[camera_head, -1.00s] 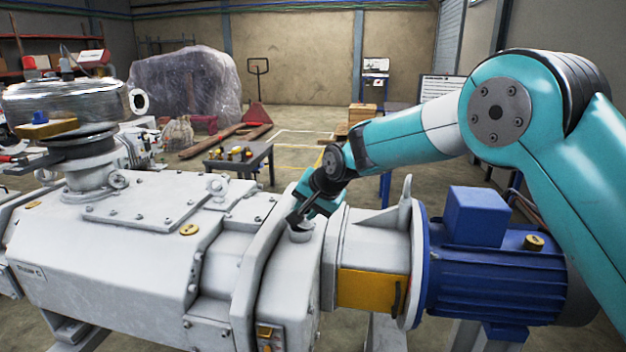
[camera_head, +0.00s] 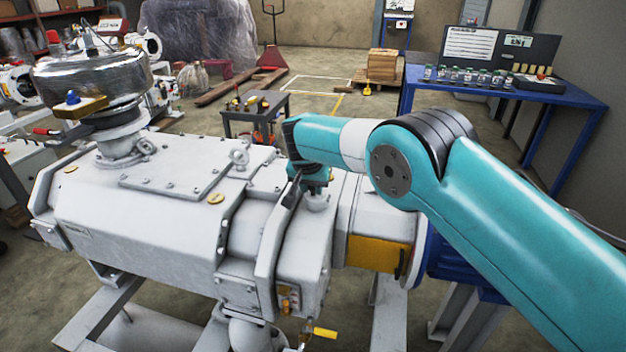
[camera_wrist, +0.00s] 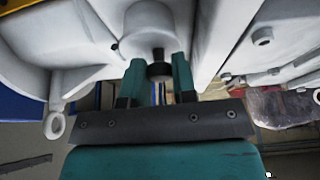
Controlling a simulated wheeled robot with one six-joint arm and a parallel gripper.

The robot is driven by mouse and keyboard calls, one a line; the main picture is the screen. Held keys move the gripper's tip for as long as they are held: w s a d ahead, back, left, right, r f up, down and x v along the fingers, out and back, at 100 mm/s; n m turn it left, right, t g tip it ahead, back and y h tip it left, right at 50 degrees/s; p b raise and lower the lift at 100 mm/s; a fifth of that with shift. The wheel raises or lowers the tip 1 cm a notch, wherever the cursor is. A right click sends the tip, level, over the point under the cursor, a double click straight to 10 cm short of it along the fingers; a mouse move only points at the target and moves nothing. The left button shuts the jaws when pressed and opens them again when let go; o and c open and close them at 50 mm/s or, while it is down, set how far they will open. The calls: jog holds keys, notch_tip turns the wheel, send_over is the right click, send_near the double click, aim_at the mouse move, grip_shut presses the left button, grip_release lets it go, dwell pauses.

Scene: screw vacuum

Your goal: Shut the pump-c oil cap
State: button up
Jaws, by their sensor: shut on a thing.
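Pump-c (camera_head: 150,200) is the large white pump in front of me. Its oil filler neck (camera_head: 317,202) stands on the end housing, left of the yellow cover. My gripper (camera_head: 313,188) points down just above this neck. In the wrist view, my gripper (camera_wrist: 159,74) is shut on a small dark cap (camera_wrist: 159,71) between its teal fingers. The white neck (camera_wrist: 150,28) is close in front of the cap. I cannot tell whether the cap touches or sits in the neck. In the head view my gripper hides the cap.
A lifting eye (camera_head: 239,158) and a raised housing rib (camera_head: 280,240) stand left of my gripper. The blue motor (camera_head: 440,262) is partly hidden behind my arm. A small grey table (camera_head: 254,108) and a blue bench (camera_head: 560,92) with several bottles stand behind.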

dwell(0.3)
jog(key=o, duration=0.9)
jog(key=b+v, duration=0.1)
jog(key=v, duration=1.6)
jog(key=shift+s+r, duration=0.1)
jog(key=shift+s, duration=0.05)
